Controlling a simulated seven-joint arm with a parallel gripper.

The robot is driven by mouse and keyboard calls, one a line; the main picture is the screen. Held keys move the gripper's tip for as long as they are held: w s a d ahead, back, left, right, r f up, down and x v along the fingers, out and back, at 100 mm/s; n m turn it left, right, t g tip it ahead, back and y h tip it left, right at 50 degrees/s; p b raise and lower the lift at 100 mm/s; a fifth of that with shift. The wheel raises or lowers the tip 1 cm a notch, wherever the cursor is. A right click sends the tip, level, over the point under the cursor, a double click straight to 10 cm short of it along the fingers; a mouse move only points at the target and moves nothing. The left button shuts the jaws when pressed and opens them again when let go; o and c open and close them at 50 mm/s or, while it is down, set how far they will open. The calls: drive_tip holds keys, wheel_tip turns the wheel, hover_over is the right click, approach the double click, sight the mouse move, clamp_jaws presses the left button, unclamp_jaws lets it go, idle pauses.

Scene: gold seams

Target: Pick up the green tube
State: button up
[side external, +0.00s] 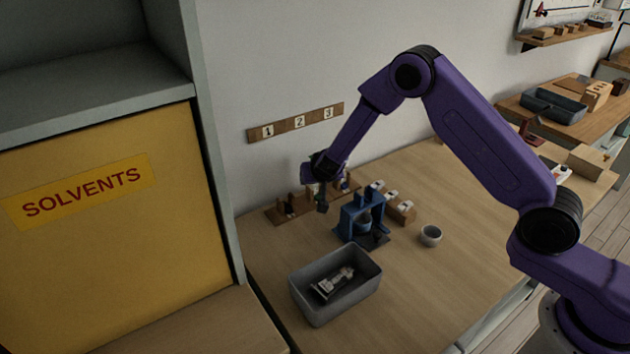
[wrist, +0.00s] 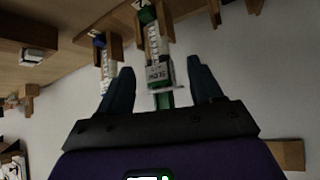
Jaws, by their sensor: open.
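The green tube (wrist: 155,45) shows in the wrist view with a green end at the top, a pale marked body and a grey label, and a green part lower down. It stands in a wooden holder. My gripper (wrist: 161,66) is open, with one dark finger to each side of the tube's lower part; whether either finger touches it I cannot tell. In the side external view my gripper (side external: 322,198) is low over the wooden rack (side external: 282,213) by the wall. The tube cannot be made out there.
A blue-capped tube (wrist: 100,42) stands just left of the green one. In the side external view a blue stand (side external: 352,222) is right of my gripper, with a small cup (side external: 431,236) beyond. A grey bin (side external: 340,305) sits in front.

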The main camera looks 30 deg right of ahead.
drive_tip(key=shift+x, duration=1.75)
drive_tip(key=shift+s+d+r, duration=0.1)
drive_tip(key=c, duration=1.1)
